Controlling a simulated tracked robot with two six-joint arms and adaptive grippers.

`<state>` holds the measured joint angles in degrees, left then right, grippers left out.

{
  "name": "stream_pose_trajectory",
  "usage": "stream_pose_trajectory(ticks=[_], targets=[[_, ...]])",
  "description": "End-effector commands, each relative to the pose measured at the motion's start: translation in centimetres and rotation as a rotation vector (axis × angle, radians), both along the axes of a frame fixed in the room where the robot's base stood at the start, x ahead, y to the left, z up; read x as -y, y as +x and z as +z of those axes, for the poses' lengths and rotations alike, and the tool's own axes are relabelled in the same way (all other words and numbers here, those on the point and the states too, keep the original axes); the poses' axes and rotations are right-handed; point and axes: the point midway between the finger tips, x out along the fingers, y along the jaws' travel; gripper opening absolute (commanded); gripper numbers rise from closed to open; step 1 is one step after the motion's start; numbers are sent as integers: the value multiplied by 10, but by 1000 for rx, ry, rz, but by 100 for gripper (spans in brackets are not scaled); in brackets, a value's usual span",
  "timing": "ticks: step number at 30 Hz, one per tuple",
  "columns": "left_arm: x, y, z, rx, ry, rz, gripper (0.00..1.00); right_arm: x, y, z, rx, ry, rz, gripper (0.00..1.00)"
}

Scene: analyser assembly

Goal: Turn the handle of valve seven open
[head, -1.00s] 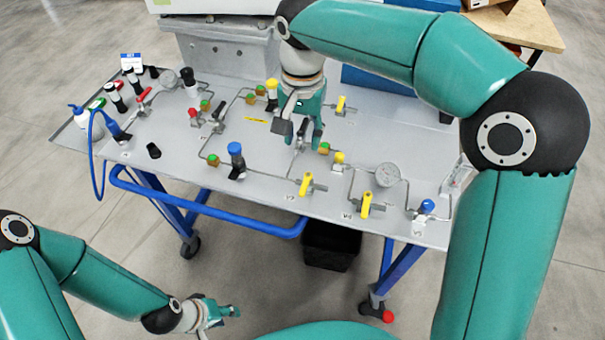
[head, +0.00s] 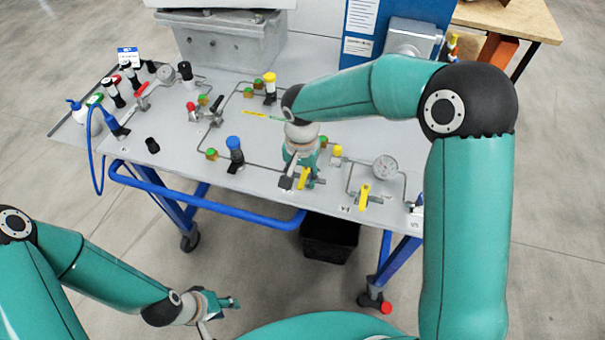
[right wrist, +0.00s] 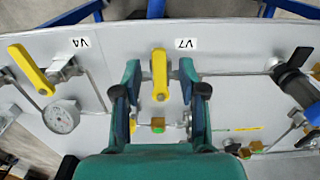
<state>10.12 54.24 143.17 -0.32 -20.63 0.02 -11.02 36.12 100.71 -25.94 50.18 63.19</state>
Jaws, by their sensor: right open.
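Valve seven's yellow handle (right wrist: 160,75) is in the right wrist view beside the V7 label (right wrist: 186,44). It points along the picture's vertical, across the grey pipe. My right gripper (right wrist: 159,80) is open, with one finger on each side of the handle; I cannot tell whether either touches it. In the head view my right gripper (head: 298,172) is over the front of the panel, and the yellow handle (head: 304,178) shows partly beside it. My left gripper (head: 230,302) hangs in front of the table, away from the panel; its jaw opening is unclear.
Valve four's yellow handle (head: 364,195) and a round gauge (head: 385,167) stand right of valve seven. A blue-capped black valve (head: 234,152) stands to its left. Pipes and fittings cover much of the grey panel (head: 180,160). A blue rail (head: 210,205) runs along the front.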

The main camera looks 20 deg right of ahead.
Motion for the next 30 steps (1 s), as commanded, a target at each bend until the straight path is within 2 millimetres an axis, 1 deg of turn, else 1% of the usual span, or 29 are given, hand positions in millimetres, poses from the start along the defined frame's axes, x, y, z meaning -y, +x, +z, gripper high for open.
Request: stream_pose_trajectory(ticks=[9, 11, 12, 17, 21, 30], targets=[[0, 0, 0, 0, 0, 0, 40, 0, 0, -3, 0, 0, 0, 42], [0, 0, 0, 0, 0, 0, 40, 0, 0, -3, 0, 0, 0, 33], [0, 0, 0, 0, 0, 0, 40, 0, 0, -3, 0, 0, 0, 27], [0, 0, 0, 0, 0, 0, 40, 0, 0, -3, 0, 0, 0, 0], [0, 0, 0, 0, 0, 1, 40, 3, 0, -2, 0, 0, 2, 0], [0, 0, -2, 0, 0, 0, 40, 1, -1, -3, -1, -1, 42, 0]])
